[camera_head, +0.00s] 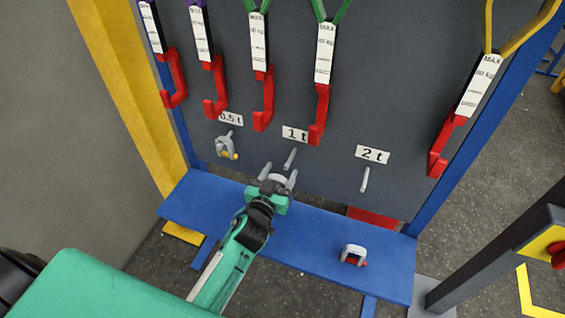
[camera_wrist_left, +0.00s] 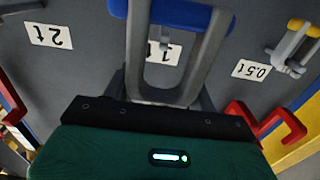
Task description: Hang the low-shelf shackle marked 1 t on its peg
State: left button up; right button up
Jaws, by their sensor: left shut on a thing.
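My left gripper (camera_head: 278,178) is shut on a grey shackle (camera_head: 277,178), held in front of the board above the blue shelf. In the left wrist view the shackle (camera_wrist_left: 213,50) shows large, with a blue pin at the top of that picture. The "1 t" label (camera_head: 295,134) is on the board, with its bare peg (camera_head: 290,158) just below. The peg is up and right of the gripper in the head view. The label (camera_wrist_left: 164,52) shows through the shackle's opening in the wrist view. Whether the shackle touches the peg cannot be told. My right gripper is not in view.
A shackle with a yellow pin hangs (camera_head: 226,147) under the "0.5 t" label. The "2 t" peg (camera_head: 365,180) is bare. A shackle with red (camera_head: 352,254) sits on the shelf (camera_head: 310,257). Several red hooks (camera_head: 318,117) hang above and close to the pegs.

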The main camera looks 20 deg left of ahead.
aim_at(287, 163)
pick_arm(q)
jog(key=w, duration=0.6)
jog(key=shift+w+d+f+b, duration=0.1)
jog(key=shift+f+b, duration=0.05)
jog(key=shift+b, duration=0.15)
jog(key=shift+w, duration=1.2)
jog(key=shift+w+f+b, duration=0.1)
jog(key=shift+w+b, duration=0.25)
jog(key=shift+w, duration=0.15)
jog(key=shift+w+f+b, duration=0.15)
jog(key=shift+f+b, duration=0.15)
jog(key=shift+w+d+f+b, duration=0.1)
jog(key=shift+w+f+b, duration=0.15)
jog(key=shift+w+b, duration=0.05)
jog(key=shift+f, duration=0.2)
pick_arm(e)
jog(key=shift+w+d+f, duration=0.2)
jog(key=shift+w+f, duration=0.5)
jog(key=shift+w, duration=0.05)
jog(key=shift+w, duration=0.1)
